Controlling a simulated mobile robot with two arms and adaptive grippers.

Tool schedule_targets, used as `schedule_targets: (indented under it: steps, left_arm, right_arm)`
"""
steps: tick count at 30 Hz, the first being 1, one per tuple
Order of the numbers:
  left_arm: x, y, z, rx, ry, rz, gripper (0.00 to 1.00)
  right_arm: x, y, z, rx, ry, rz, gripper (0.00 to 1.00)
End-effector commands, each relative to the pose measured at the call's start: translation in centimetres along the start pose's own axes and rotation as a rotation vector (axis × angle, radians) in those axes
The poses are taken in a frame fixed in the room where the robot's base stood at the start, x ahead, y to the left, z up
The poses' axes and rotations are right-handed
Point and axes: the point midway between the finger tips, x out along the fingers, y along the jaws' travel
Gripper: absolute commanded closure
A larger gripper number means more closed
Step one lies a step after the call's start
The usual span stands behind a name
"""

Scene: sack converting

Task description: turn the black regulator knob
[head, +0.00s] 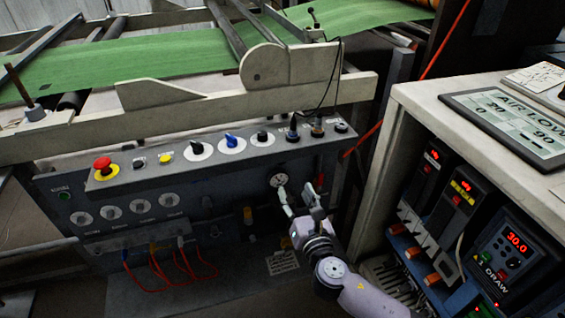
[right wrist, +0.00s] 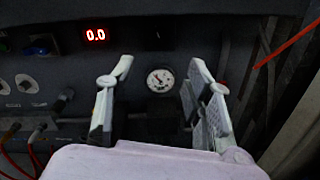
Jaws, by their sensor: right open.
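My right gripper (head: 297,197) is open in front of the dark panel, below the control console. In the right wrist view its two fingers (right wrist: 160,68) stand apart with nothing held. A round white pressure gauge (right wrist: 160,80) shows between the fingers, farther off; it also shows in the head view (head: 278,180), just beyond the left fingertip. Below the gauge is a dark blocky shape (right wrist: 160,107) that may be the black regulator knob; it is too dark to tell. In the head view the gripper covers that spot. My left gripper is not in view.
The sloping console (head: 215,160) above carries a red button (head: 103,167), a blue knob (head: 232,142) and black knobs. A white-topped cabinet (head: 415,105) stands close on the right. Orange cables (head: 170,265) hang at lower left.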

Motion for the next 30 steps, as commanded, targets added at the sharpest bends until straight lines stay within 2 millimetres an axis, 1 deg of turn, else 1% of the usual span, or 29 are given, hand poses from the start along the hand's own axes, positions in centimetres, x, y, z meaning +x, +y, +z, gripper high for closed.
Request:
schedule_targets:
  steps: [1, 5, 9, 12, 15, 18, 22, 30]
  left_arm:
    - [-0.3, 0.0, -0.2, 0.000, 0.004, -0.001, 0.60]
    - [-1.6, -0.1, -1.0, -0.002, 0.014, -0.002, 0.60]
    - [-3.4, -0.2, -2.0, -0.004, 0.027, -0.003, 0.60]
    - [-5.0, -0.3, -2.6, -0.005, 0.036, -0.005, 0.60]
    - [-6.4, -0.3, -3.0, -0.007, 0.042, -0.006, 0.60]
    - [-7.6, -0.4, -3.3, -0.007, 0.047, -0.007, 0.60]
    - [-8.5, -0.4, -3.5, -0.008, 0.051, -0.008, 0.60]
    - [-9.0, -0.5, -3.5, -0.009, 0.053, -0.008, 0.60]
  right_arm:
    - [1.3, 0.0, 0.0, 0.000, -0.004, 0.000, 0.53]
    - [4.2, 0.1, 0.0, 0.002, -0.003, 0.000, 0.53]
    - [7.2, 0.0, 0.0, 0.002, -0.003, 0.000, 0.53]
    - [9.2, 0.0, -0.1, 0.002, -0.002, 0.000, 0.53]
    - [10.7, 0.0, -0.1, 0.003, -0.002, 0.000, 0.53]
    - [11.7, 0.0, -0.1, 0.003, -0.001, 0.001, 0.53]
    - [12.5, 0.0, 0.0, 0.003, -0.001, 0.000, 0.53]
    - [12.8, 0.1, 0.1, 0.004, 0.000, 0.001, 0.53]
